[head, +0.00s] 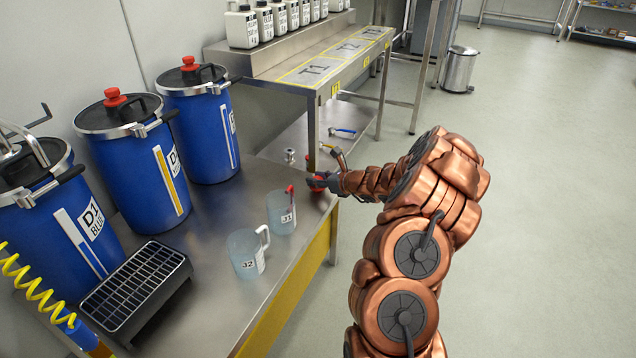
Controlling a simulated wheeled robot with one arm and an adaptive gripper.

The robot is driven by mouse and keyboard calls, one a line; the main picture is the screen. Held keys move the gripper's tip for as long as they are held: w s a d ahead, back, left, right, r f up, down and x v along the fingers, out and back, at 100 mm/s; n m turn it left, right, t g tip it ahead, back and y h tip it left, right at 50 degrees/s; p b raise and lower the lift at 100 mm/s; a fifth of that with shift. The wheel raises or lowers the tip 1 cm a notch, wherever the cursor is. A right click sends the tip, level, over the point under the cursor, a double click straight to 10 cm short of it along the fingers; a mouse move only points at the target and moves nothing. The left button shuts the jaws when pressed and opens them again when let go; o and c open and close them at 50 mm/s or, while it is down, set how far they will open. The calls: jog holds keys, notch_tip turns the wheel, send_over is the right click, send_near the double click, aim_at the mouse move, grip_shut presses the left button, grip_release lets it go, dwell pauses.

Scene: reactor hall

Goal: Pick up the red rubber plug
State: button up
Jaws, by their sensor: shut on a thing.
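My gripper (324,181) is at the far right corner of the steel bench, at the end of my copper-coloured arm. It is shut on a small red thing, which looks like the red rubber plug (315,185). The plug is partly hidden by the fingers. I cannot tell whether it touches the bench top or is just above it.
Jugs J1 (281,213) and J2 (245,256) stand on the bench (208,290), J1 close to my gripper. Blue drums (200,135) line the wall side. A black grated box (137,285) sits in front. Open floor (540,220) lies to the right.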

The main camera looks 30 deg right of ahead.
jog(key=shift+r+p, duration=0.3)
jog(key=shift+r, duration=0.15)
notch_tip(320, 180, up, 4)
jog(key=shift+f+p, duration=0.25)
jog(key=shift+p, duration=0.7)
jog(key=s+a, duration=0.4)
jog(key=s, duration=0.3)
jog(key=s+a+p, duration=0.1)
jog(key=s+a, duration=0.2)
jog(key=s, duration=0.4)
jog(key=shift+a+r, duration=0.3)
jog(key=shift+a, duration=0.05)
